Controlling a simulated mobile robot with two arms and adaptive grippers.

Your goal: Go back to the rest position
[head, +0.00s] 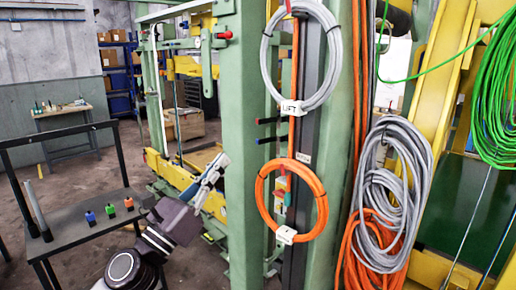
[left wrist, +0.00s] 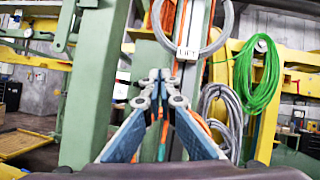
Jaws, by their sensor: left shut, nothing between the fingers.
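My left gripper (head: 218,166) reaches in from the lower left in the head view, in front of the green post (head: 245,130). In the left wrist view its fingers (left wrist: 161,76) meet at the tips, with nothing between them. A grey cable ring (head: 265,55) with a white "LIFT" tag (head: 291,108) hangs high on a dark vertical rail. An orange cable ring (head: 323,215) with a white tag (head: 286,235) hangs below it. The gripper is left of and apart from both rings in the head view. My right gripper is not visible.
Open floor lies behind the table.

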